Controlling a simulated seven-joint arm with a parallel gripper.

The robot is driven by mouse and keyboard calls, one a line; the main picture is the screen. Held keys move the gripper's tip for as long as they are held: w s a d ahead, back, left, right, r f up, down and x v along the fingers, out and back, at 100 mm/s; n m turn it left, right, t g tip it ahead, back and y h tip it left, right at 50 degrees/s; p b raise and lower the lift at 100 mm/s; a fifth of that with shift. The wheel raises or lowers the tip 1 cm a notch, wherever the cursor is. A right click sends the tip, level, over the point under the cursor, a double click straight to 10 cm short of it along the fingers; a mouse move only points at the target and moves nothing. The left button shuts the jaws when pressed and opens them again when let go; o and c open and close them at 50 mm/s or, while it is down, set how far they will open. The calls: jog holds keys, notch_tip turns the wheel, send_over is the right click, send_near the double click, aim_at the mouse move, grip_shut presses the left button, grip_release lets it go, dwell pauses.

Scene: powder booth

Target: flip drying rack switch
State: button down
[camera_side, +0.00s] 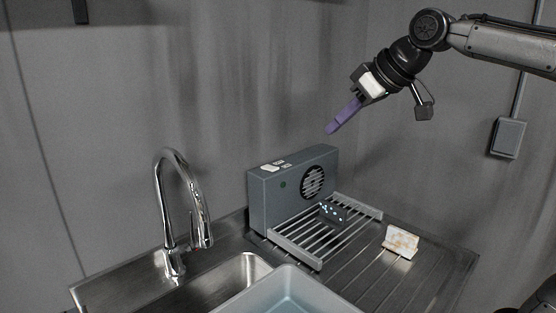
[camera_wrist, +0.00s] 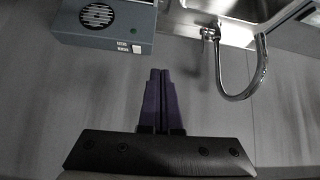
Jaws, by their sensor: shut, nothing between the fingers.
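The drying rack unit is a grey box (camera_side: 290,185) with a round fan grille and a small green light on its front, standing at the back of the drainboard. White switches (camera_side: 272,167) sit on its top face near the left end. A wire rack (camera_side: 325,230) extends in front of the box. In the wrist view the box (camera_wrist: 104,22) is at the upper left, with a white switch (camera_wrist: 137,48) near its corner. My gripper (camera_side: 332,130) has purple fingers, shut and empty, in the air above and right of the box. The shut fingers (camera_wrist: 160,74) also show in the wrist view.
A chrome faucet (camera_side: 180,205) stands left of the box beside the steel sink (camera_side: 215,285). A pale blue tub (camera_side: 285,290) is at the front. A stained white piece (camera_side: 401,242) stands on the drainboard, and a dark speckled piece (camera_side: 332,211) is on the rack.

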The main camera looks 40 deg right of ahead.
jog(key=w+d+f, duration=0.2)
jog(key=w+d, duration=0.1)
jog(key=w, duration=0.5)
jog(key=w+d+f+m, duration=0.1)
jog(key=w+d+f, duration=0.1)
jog(key=w, duration=0.7)
jog(key=shift+d+f+g, duration=0.25)
jog(key=shift+d+g, duration=0.15)
jog(key=shift+d, duration=0.3)
jog(key=shift+w, duration=0.1)
send_over(272, 167)
jog(key=s, duration=0.2)
notch_tip(272, 167, down, 8)
jog(key=shift+f, duration=0.15)
jog(key=shift+s+f, duration=0.25)
jog(key=shift+f, duration=0.85)
jog(key=shift+s+f, duration=0.1)
jog(key=shift+f, duration=0.55)
